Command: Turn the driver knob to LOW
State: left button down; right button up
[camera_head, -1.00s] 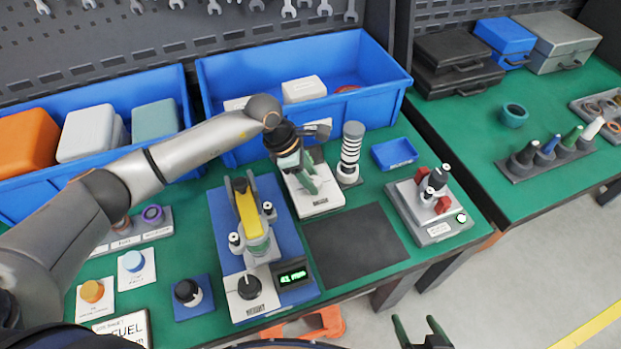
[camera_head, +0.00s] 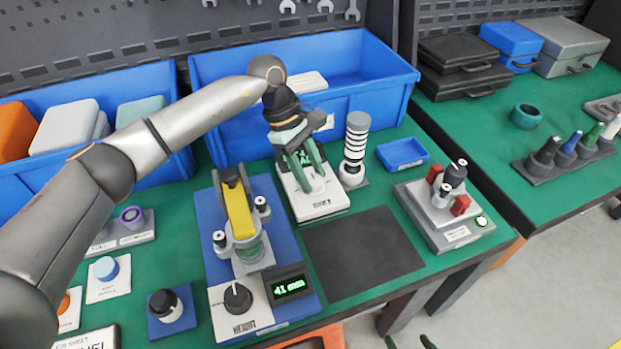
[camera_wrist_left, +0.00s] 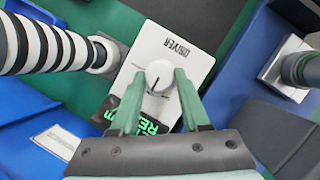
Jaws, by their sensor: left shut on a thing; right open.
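The driver unit (camera_head: 318,206) is a white box behind the black mat. In the left wrist view its panel (camera_wrist_left: 195,58) bears the label DRIVER, a white round knob (camera_wrist_left: 161,75) with a dark pointer line, and a partly hidden green-lit display (camera_wrist_left: 150,124). My left gripper (camera_head: 312,186) reaches down onto this box. In the left wrist view its green fingers (camera_wrist_left: 158,84) stand on either side of the knob and are shut on it. I cannot read a LOW mark there. My right gripper (camera_head: 408,342) shows only its green fingertips at the bottom edge, apart and empty.
A black-and-white ringed column (camera_head: 355,145) stands close to the right of the driver. A blue-based fixture with a yellow part (camera_head: 238,212) stands to the left; its display (camera_head: 290,288) reads 41 mm. The black mat (camera_head: 362,250) in front is clear.

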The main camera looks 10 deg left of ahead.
dwell(0.5)
pick_arm(q)
jog(key=shift+c, duration=1.9)
grip_release()
jog(key=v, duration=1.2)
jog(key=shift+r, duration=0.25)
